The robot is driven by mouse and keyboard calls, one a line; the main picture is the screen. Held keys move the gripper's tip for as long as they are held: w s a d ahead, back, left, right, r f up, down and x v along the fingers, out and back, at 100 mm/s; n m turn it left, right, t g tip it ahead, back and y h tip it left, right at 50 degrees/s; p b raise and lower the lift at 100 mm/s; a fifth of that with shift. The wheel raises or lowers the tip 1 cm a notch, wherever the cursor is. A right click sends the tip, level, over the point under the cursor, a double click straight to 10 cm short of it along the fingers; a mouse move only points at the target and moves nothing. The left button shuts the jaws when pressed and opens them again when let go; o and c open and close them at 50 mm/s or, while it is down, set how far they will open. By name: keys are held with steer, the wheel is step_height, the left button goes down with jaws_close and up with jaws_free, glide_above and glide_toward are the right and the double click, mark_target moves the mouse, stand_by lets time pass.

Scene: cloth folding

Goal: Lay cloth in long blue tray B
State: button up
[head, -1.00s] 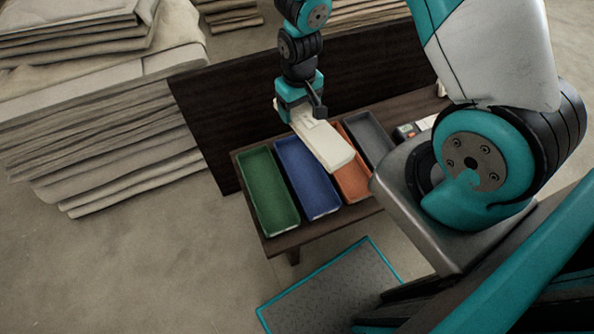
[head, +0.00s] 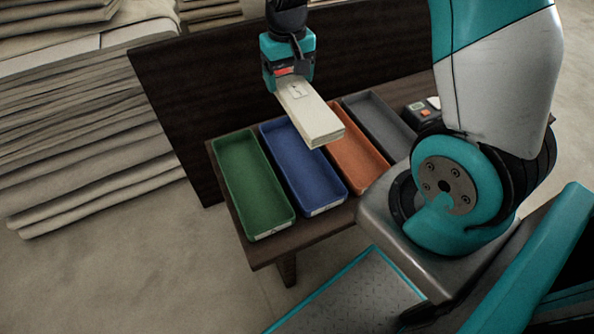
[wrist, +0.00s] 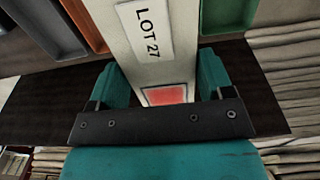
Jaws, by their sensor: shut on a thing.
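My gripper (head: 288,84) is shut on one end of a folded cream cloth (head: 318,120). The cloth juts out from the jaws toward the front of the table, above the trays. In the wrist view the cloth (wrist: 158,62) bears a "LOT 27" label and a red patch between the fingers. The long blue tray (head: 308,175) lies below and appears empty. The cloth covers part of the view between the blue tray's far end and the orange tray (head: 362,163). The cloth looks clear of the trays, though its exact height cannot be told.
A green tray (head: 252,190) is left of the blue one, and a grey tray (head: 378,122) is right of the orange one. All appear empty. A dark panel (head: 200,115) stands behind the table. A small box with buttons (head: 424,108) is at the right. Piled cloth (head: 85,130) is at left.

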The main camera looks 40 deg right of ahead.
mark_target(291, 150)
step_height(291, 150, down, 20)
steer(key=b, duration=0.5)
steer(key=shift+r+b, duration=0.1)
steer(key=shift+b, duration=0.25)
steer(key=o, duration=0.8)
